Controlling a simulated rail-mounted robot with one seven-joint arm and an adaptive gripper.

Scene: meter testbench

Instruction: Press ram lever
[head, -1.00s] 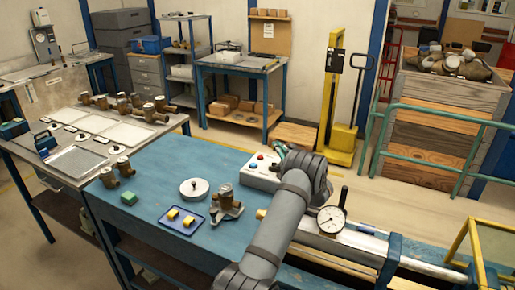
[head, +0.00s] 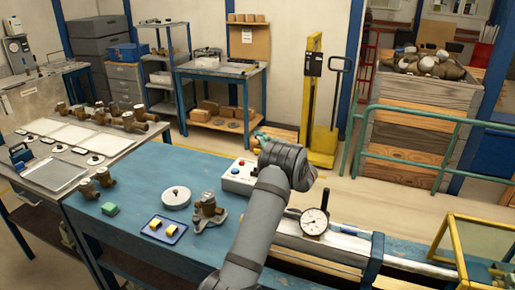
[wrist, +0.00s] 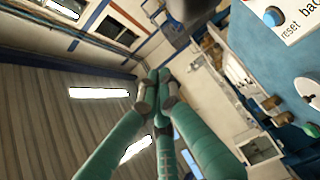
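A dark upright lever (head: 325,199), which looks like the ram lever, stands just behind the round dial gauge (head: 314,222) on the bench at right. My arm passes to the left of both, apart from them. My gripper (head: 260,138) is mostly hidden behind my own wrist in the head view; a teal finger shows above the control box. In the wrist view my gripper (wrist: 158,90) has its teal fingers converged, grey tips together, with nothing seen between them. The lever is not seen in the wrist view.
The control box (head: 238,178) has red and blue buttons; its blue reset button (wrist: 272,17) shows in the wrist view. A brass meter (head: 208,208), white round lid (head: 176,197) and blue tray (head: 162,230) sit on the blue bench. A yellow frame (head: 475,245) stands at right.

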